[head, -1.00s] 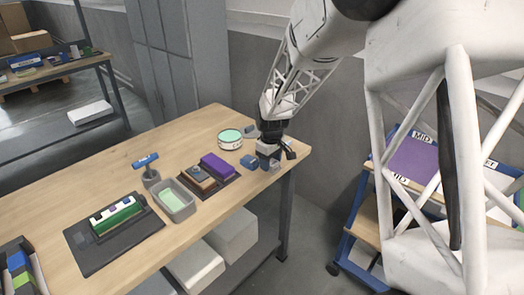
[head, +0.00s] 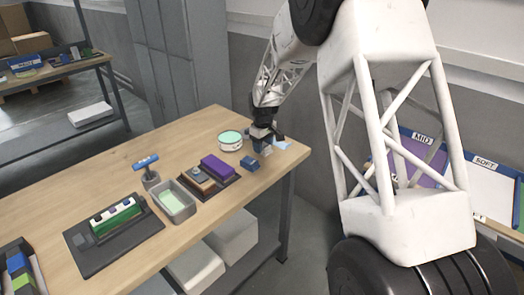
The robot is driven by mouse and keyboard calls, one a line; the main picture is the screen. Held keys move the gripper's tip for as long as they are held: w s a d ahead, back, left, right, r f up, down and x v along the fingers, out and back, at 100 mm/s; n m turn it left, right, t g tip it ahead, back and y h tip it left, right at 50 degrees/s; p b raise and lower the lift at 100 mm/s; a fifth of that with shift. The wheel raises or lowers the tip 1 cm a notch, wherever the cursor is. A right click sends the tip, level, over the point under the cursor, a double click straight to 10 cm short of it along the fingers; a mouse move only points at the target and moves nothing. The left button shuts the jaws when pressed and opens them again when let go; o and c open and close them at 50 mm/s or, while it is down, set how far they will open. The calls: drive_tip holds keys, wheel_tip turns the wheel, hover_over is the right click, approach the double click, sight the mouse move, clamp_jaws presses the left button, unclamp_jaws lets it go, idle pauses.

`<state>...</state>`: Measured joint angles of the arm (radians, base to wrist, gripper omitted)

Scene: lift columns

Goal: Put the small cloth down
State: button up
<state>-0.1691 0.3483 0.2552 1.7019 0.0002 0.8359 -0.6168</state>
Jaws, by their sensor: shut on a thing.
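My gripper (head: 262,141) is at the far right corner of the wooden table, low over its top. It is shut on the small cloth, but its fingers are tiny and dark here, and the grip itself is hard to make out. A pale blue flat patch, which looks like the small cloth (head: 282,145), shows just right of the fingers near the table's edge. I cannot tell whether it touches the table. Part of it may be hidden behind the gripper.
A blue block (head: 250,162) sits just in front of my gripper. A round white tin with a green top (head: 231,140) stands to its left. A dark tray with a purple block (head: 217,166) and a grey bin (head: 174,207) are nearer. The table's right edge is close.

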drive_tip(key=shift+w+a+f, duration=0.1)
drive_tip(key=shift+w+a, duration=0.05)
drive_tip(key=shift+w, duration=0.75)
drive_tip(key=shift+f, duration=0.1)
drive_tip(key=shift+f, duration=1.65)
drive_tip(key=shift+f, duration=0.15)
drive_tip(key=o, duration=0.9)
